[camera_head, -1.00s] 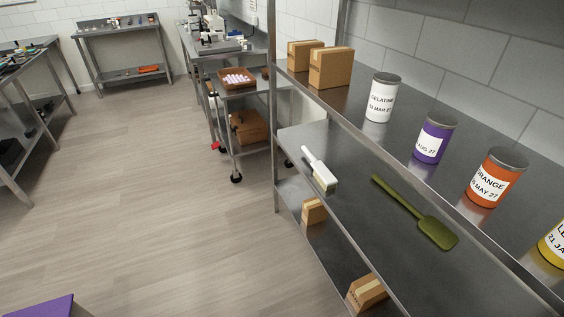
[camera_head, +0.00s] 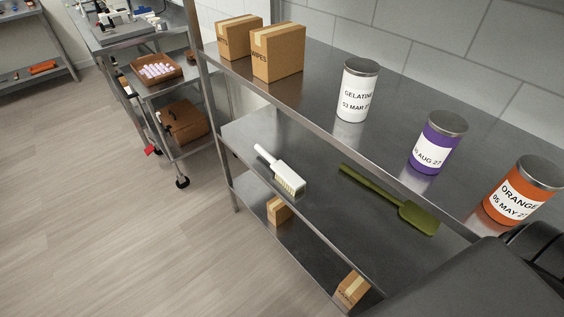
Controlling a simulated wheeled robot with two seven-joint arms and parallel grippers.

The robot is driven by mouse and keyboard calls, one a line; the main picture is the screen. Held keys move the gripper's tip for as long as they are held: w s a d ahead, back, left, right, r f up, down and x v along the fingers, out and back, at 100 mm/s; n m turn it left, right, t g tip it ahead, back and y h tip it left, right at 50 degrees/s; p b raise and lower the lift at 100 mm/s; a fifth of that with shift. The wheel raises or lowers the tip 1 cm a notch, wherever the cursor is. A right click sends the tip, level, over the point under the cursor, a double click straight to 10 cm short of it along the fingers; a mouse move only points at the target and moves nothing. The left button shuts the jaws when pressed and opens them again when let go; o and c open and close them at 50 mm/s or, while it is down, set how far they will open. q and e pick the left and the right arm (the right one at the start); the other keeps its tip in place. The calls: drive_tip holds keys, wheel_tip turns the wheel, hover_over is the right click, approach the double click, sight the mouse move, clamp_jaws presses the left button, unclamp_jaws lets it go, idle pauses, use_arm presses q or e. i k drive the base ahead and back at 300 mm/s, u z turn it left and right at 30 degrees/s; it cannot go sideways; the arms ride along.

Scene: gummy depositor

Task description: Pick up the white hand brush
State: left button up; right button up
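The white hand brush (camera_head: 283,174) lies on the middle shelf (camera_head: 325,215) of the steel rack, near the shelf's left end. Its handle points to the back left and its bristle end faces the front right. Nothing touches it except the shelf. A dark part of my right arm fills the lower right corner of the view. Neither gripper's fingers show.
A green spatula (camera_head: 386,198) lies right of the brush on the same shelf. The upper shelf above holds boxes (camera_head: 277,52), a gelatine can (camera_head: 356,90), a purple can (camera_head: 437,142) and an orange can (camera_head: 520,192). Small boxes (camera_head: 279,210) stand below. Floor at left is clear.

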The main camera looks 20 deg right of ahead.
sight(287, 177)
drive_tip(key=z, duration=0.5)
drive_tip(key=i, duration=0.7)
drive_tip(key=z, duration=0.75)
